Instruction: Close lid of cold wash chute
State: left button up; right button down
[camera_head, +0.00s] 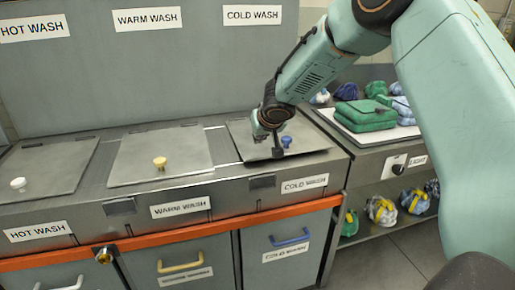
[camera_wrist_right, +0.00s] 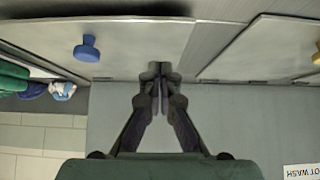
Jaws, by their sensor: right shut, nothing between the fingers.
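The cold wash chute lid (camera_head: 240,137) is a grey metal plate with a blue knob (camera_head: 287,141). It lies down over its opening at the right end of the counter, flat or very nearly so. I cannot tell if its front edge is fully seated. My right gripper (camera_head: 274,148) is shut and empty, low over the lid just left of the knob, and hides part of it. In the right wrist view the shut fingers (camera_wrist_right: 160,72) overlap the lid (camera_wrist_right: 130,50), with the blue knob (camera_wrist_right: 88,48) to their left. Contact is unclear. My left gripper is out of view.
The warm wash lid (camera_head: 140,148) with a yellow knob and the hot wash lid (camera_head: 45,165) with a white knob lie flat to the left. A tray (camera_head: 335,117) with folded green cloth (camera_head: 366,117) stands at the right. Bags (camera_head: 381,209) sit on the shelf below.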

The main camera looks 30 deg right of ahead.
aim_at(258, 159)
jog(key=shift+w+d+f, duration=0.25)
jog(key=shift+w+f, duration=0.1)
jog(key=shift+f, duration=0.15)
notch_tip(258, 159, down, 2)
jog(key=shift+s+a+f+b, duration=0.1)
jog(key=shift+s+f+b, duration=0.05)
jog(key=shift+b, duration=0.8)
jog(key=shift+a+f+b, duration=0.2)
jog(key=shift+f+b, duration=0.15)
jog(key=shift+f, duration=0.35)
jog(key=shift+d, duration=0.15)
notch_tip(258, 159, down, 2)
jog(key=b, duration=0.4)
jog(key=shift+s+f, duration=0.1)
jog(key=shift+f, duration=0.15)
jog(key=shift+s+f, duration=0.15)
jog(key=shift+s, duration=0.05)
jog(key=shift+f, duration=0.1)
